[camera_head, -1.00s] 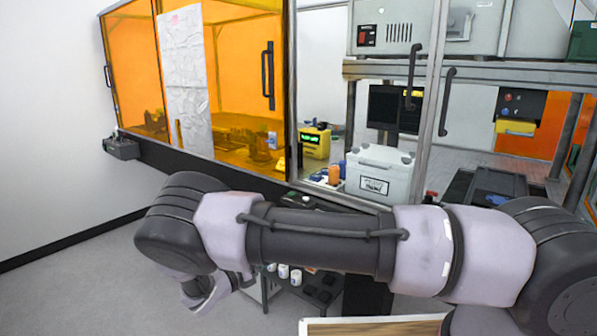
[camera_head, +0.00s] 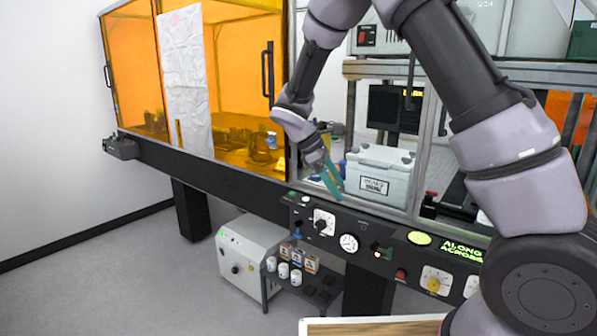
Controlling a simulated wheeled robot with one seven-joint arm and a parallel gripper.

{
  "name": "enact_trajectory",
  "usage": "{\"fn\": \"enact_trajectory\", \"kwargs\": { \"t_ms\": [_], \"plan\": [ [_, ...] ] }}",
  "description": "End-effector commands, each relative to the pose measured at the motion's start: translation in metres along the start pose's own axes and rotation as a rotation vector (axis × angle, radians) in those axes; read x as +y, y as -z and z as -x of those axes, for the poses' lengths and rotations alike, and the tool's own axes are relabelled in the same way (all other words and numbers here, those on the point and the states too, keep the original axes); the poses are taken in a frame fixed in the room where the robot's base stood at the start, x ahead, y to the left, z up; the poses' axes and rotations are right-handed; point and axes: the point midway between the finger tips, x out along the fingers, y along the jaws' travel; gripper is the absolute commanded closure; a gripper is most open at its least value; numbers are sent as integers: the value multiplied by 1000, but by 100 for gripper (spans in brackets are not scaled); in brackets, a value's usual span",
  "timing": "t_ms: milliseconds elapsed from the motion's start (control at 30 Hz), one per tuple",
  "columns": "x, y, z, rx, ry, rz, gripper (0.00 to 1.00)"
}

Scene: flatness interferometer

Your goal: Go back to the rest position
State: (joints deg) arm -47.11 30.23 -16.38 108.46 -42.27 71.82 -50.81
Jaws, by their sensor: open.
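My gripper (camera_head: 333,182) is in the middle of the head view, at the end of my raised, bent arm. Its teal fingers point down and slightly right, in front of the glass and above the black control panel. It is open, and I see nothing held between the fingers. It appears apart from the panel, though the depth is hard to judge.
The panel carries knobs, a dial (camera_head: 348,243) and a lit yellow-green button (camera_head: 419,238). A white lidded box (camera_head: 378,178) stands behind the glass. An orange enclosure (camera_head: 240,90) is at left. Below are a white unit (camera_head: 240,262) and a small rack (camera_head: 303,287). Floor at left is clear.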

Motion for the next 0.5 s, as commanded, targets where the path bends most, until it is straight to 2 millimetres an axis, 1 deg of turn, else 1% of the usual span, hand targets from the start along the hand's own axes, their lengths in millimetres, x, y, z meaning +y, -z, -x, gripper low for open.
{"fn": "enact_trajectory", "kwargs": {
  "t_ms": [33,100,267,400,500],
  "plan": [
    [1,-23,10,60,29,-90,18],
    [-1,-48,20,138,69,-214,18],
    [-11,-106,45,305,156,-501,18],
    [-27,-154,65,442,222,-748,18],
    [-41,-185,78,536,265,-922,18]
  ]
}}
